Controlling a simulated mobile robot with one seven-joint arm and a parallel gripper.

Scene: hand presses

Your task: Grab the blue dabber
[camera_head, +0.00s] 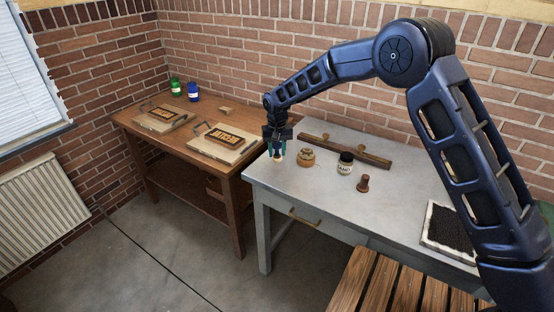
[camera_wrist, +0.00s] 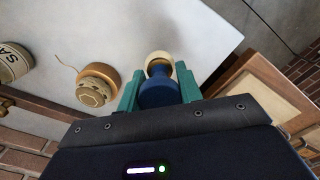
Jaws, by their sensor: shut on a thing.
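The blue dabber (camera_wrist: 158,90) is between the two green fingers of my gripper (camera_wrist: 159,88) in the wrist view. It has a dark blue body and a cream pad at its end. In the head view my gripper (camera_head: 278,151) points down at the left end of the grey table (camera_head: 310,185), shut on the dabber, whose pale end (camera_head: 277,158) shows below the fingers. I cannot tell whether the pad touches the tabletop.
A ball of twine (camera_head: 306,158), a labelled jar (camera_head: 345,164) and a brown wooden-handled piece (camera_head: 363,184) stand right of my gripper. A long wooden bar (camera_head: 345,151) lies behind. A dark pad in a pale frame (camera_head: 450,229) is farther right. A wooden table (camera_head: 190,160) with type blocks stands left.

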